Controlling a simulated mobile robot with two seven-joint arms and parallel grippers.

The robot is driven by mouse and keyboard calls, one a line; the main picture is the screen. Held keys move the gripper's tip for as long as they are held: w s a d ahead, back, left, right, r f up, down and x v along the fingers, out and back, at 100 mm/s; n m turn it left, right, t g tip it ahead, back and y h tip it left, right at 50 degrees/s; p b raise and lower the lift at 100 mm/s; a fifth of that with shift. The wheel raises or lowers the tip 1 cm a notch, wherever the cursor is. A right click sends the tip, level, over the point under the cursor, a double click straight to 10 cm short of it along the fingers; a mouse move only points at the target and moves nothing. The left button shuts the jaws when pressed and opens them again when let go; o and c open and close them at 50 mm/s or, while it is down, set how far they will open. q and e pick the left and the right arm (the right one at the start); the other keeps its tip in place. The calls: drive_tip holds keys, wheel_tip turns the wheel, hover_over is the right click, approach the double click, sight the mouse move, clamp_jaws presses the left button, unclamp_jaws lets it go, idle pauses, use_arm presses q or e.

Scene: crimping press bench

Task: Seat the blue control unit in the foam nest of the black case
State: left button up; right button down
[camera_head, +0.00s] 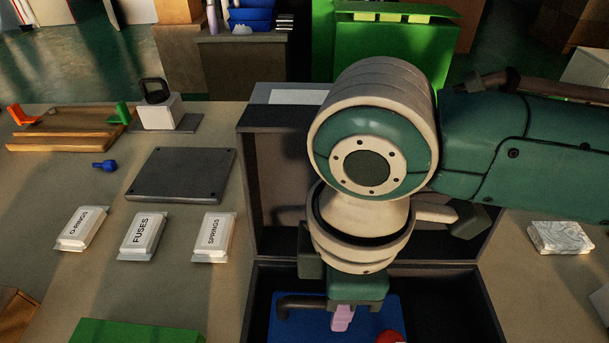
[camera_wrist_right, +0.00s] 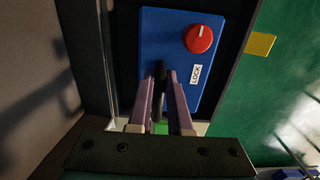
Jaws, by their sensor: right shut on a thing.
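The blue control unit (camera_head: 302,328) is at the bottom of the head view, within the outline of the open black case (camera_head: 262,297). It has a red knob (camera_wrist_right: 201,38), a white LOCK label (camera_wrist_right: 195,74) and a black handle (camera_wrist_right: 158,88). My right gripper (camera_head: 343,318) points down over the unit; in the wrist view its fingers (camera_wrist_right: 163,78) are shut on the handle. The case's lid (camera_head: 270,190) stands up behind, partly hidden by my right arm. The foam nest is hidden, and I cannot tell whether the unit rests in it. My left gripper is out of view.
To the left on the bench are three white boxes labelled O-RINGS (camera_head: 82,229), FUSES (camera_head: 142,235) and SPRINGS (camera_head: 214,237), a dark plate (camera_head: 181,173), a blue plug (camera_head: 105,166) and a wooden board (camera_head: 65,133). A wrapped packet (camera_head: 560,238) lies right of the case.

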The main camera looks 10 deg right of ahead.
drive_tip(key=c, duration=1.2)
unclamp_jaws()
drive_tip(key=shift+f, duration=0.15)
drive_tip(key=shift+c, duration=0.2)
drive_tip(key=o, duration=0.4)
wheel_tip(320, 180, up, 12)
drive_tip(key=p, duration=0.3)
drive_tip(key=s+a+f+m+t+y, duration=0.1)
drive_tip(key=s+a+m+y, duration=0.3)
drive_tip(key=s+d+f+m+t+h, duration=0.1)
drive_tip(key=s+d+m+h, duration=0.1)
drive_tip(key=d, duration=0.5)
drive_tip(key=s+d+f+m+t+h, duration=0.1)
drive_tip(key=s+d+m, duration=0.3)
drive_tip(key=d+m, duration=0.2)
drive_tip(key=shift+d+f+m+t+h, duration=0.3)
drive_tip(key=shift+d+f+m+h, duration=0.1)
drive_tip(key=shift+d, duration=0.1)
